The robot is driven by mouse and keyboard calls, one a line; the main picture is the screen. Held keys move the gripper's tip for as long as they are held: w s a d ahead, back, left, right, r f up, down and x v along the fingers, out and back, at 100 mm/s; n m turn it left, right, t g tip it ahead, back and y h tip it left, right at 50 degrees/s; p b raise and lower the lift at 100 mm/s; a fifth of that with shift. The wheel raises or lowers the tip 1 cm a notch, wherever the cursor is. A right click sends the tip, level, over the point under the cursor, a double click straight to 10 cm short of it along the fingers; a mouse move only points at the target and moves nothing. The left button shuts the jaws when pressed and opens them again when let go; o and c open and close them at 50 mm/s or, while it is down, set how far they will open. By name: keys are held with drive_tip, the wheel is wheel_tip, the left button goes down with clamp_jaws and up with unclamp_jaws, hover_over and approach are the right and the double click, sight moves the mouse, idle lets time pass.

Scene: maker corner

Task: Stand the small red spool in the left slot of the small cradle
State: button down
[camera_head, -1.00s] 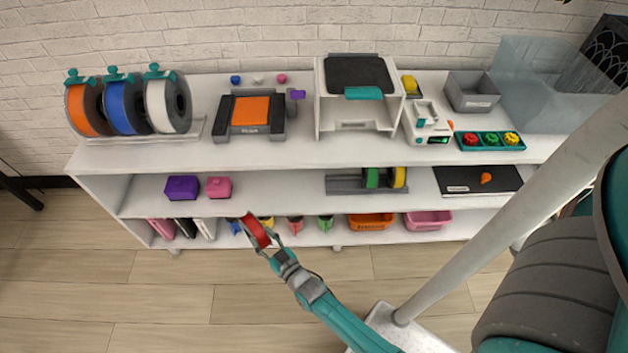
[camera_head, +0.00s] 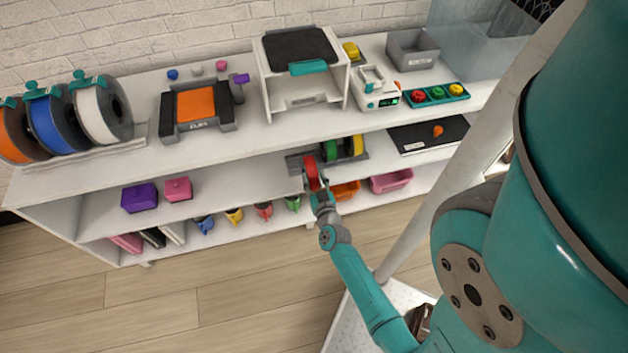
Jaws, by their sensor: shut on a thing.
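The small red spool (camera_head: 311,172) is held upright in my gripper (camera_head: 314,184), which is shut on it. The small cradle (camera_head: 296,161) is a grey holder on the middle shelf. A green spool (camera_head: 331,149) and a yellow spool (camera_head: 356,145) stand in it, the yellow at the right. The red spool is at the left part of the cradle, to the left of the green spool. It overlaps the cradle's front in the picture, and I cannot tell whether it is seated or held just in front. The slot behind it is hidden.
The upper shelf board (camera_head: 230,150) lies close above the cradle. A purple box (camera_head: 139,198) and a pink box (camera_head: 178,190) stand at left on the middle shelf. A black flat case (camera_head: 425,137) lies to the right. Orange (camera_head: 346,190) and pink bins (camera_head: 391,181) sit below.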

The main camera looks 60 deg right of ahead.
drive_tip(key=f+x, duration=0.1)
drive_tip(key=x, duration=1.2)
drive_tip(key=shift+w+d+f, duration=0.2)
drive_tip(key=shift+w+f, duration=0.05)
drive_tip(key=shift+f, duration=0.05)
idle(1.1)
idle(0.4)
drive_tip(key=shift+c, duration=2.3)
unclamp_jaws()
drive_tip(key=shift+s+a+f, duration=0.1)
